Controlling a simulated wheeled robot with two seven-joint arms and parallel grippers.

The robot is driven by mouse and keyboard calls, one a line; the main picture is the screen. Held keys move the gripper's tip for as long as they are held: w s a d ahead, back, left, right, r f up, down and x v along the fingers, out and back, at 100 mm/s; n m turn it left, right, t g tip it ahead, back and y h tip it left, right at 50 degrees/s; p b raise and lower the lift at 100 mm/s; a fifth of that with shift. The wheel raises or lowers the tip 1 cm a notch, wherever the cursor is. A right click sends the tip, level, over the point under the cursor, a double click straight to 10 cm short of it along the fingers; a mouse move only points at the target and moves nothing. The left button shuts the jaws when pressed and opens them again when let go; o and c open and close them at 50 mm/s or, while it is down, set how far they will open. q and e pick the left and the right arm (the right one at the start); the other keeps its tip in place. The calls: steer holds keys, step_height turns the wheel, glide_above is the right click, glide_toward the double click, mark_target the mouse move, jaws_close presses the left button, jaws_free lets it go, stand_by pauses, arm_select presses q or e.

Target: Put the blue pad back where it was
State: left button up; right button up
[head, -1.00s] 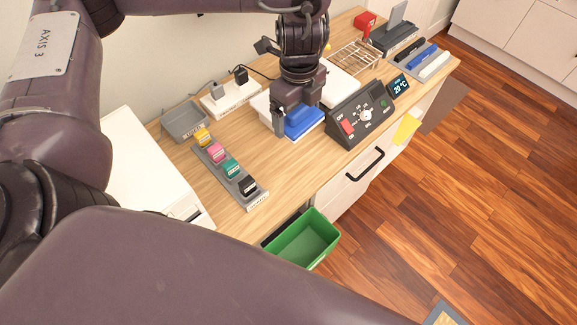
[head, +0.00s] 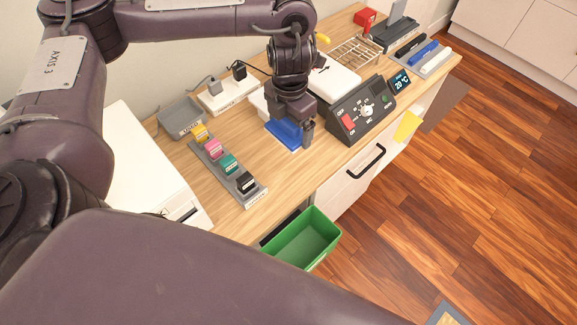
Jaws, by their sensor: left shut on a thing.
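The blue pad (head: 284,134) has a pale lower edge and is low over the wooden desk, left of the black control box. My left gripper (head: 290,130) points down and is shut on the pad. One dark finger shows at the pad's right side; the gripper hides the pad's upper part. I cannot tell whether the pad touches the desk. My right gripper is not in view.
The control box (head: 362,112) stands close on the right. A stamp rack (head: 250,196) with several coloured stamps, a grey tray (head: 181,117) and a white power strip (head: 229,95) are to the left. A green bin (head: 305,241) hangs below the front edge.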

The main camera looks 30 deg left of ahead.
arm_select(q)
steer(key=b, duration=0.4)
glide_above(289, 172)
step_height(289, 172, down, 14)
steer(key=shift+f, duration=0.1)
step_height(289, 172, down, 4)
steer(key=shift+r+b, duration=0.15)
steer(key=shift+b, duration=0.65)
steer(key=o, duration=0.7)
steer(key=shift+r, duration=0.15)
steer(key=shift+r+p, duration=2.1)
steer(key=shift+r, duration=3.85)
